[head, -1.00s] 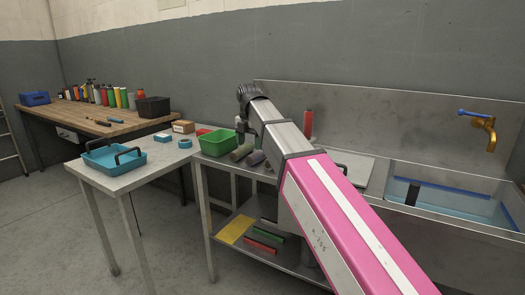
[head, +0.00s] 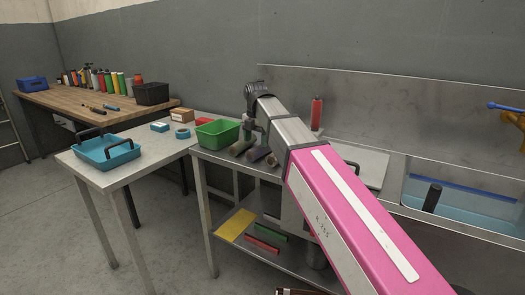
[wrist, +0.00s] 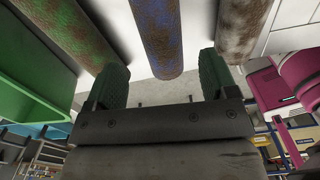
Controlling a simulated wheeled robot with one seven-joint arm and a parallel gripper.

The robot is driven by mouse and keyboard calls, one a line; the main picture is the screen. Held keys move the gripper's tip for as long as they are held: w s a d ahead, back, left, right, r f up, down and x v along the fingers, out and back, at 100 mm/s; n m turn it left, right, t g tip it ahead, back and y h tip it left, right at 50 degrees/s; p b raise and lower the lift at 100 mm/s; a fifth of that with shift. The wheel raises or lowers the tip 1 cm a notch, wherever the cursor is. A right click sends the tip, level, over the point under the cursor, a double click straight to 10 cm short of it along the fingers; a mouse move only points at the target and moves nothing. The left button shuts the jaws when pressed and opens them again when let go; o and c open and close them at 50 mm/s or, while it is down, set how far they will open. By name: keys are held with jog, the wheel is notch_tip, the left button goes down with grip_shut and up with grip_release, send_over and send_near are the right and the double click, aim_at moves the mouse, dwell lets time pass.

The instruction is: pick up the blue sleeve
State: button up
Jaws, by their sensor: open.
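The blue sleeve (wrist: 160,35) is a cylinder mottled blue and rusty brown, in the middle of three sleeves in the wrist view. In the head view it is the small bluish-grey sleeve (head: 258,153) on the metal bench, partly behind my arm. My gripper (wrist: 160,82) is open and empty, its two green fingers spread to either side of the blue sleeve's near end. I cannot tell how far above or short of it they are.
A green bin (head: 217,134) stands further left. A red bottle (head: 317,113) stands behind my arm, and a sink (head: 460,200) is at right.

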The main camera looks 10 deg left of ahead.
aim_at(257, 147)
jog(key=shift+d+f, duration=0.15)
jog(key=shift+f, duration=2.5)
jog(key=c, duration=1)
jog(key=shift+r, duration=0.2)
